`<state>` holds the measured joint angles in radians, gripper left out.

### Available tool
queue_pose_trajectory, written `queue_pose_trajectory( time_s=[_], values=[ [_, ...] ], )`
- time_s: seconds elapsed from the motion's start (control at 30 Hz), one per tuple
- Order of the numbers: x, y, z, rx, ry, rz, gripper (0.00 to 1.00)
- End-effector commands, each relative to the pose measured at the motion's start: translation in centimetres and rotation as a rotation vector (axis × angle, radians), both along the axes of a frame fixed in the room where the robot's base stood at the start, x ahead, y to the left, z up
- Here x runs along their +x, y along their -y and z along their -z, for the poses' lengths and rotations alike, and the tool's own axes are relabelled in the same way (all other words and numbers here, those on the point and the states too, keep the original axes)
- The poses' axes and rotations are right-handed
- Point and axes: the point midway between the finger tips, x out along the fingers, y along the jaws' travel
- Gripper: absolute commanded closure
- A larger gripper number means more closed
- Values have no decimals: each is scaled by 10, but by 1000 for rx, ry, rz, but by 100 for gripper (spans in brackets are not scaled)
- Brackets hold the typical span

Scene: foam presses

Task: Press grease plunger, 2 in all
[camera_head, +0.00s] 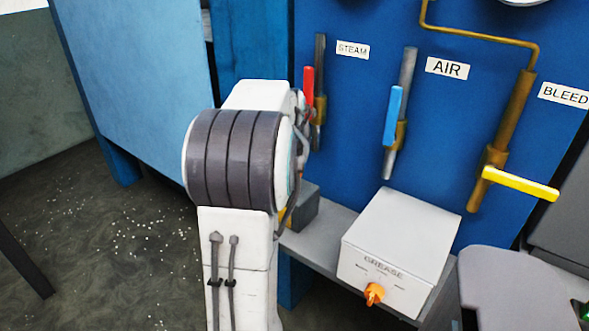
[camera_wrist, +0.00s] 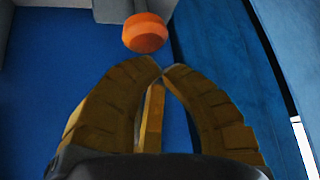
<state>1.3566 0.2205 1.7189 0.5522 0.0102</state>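An orange rounded knob (camera_wrist: 145,32) shows at the top of the wrist view, against a grey block (camera_wrist: 112,10); I take it for the grease plunger, but no label shows there. My gripper (camera_wrist: 163,70) has its two yellow-brown fingers brought together at the tips, with nothing between them. The tips lie just below and right of the knob in the picture, seemingly apart from it. In the head view my arm hides most of the gripper and the knob. A white box marked GREASE (camera_head: 395,240) carries an orange dial (camera_head: 374,293) on its front.
A blue panel holds a red-handled steam valve (camera_head: 309,92), a blue-handled air valve (camera_head: 393,115) and a yellow-handled bleed valve (camera_head: 520,184). A grey shelf (camera_head: 325,245) runs below, with a small grey block (camera_head: 305,210) beside my arm. The floor at left is open.

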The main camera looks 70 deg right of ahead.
Motion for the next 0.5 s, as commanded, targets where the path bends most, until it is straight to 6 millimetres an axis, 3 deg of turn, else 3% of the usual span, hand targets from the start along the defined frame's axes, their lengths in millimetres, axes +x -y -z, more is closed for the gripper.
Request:
queue_pose_trajectory(
  time_s=[0.5],
  values=[
    [1, 0, 9, 0, 1, -1, 100]
  ],
)
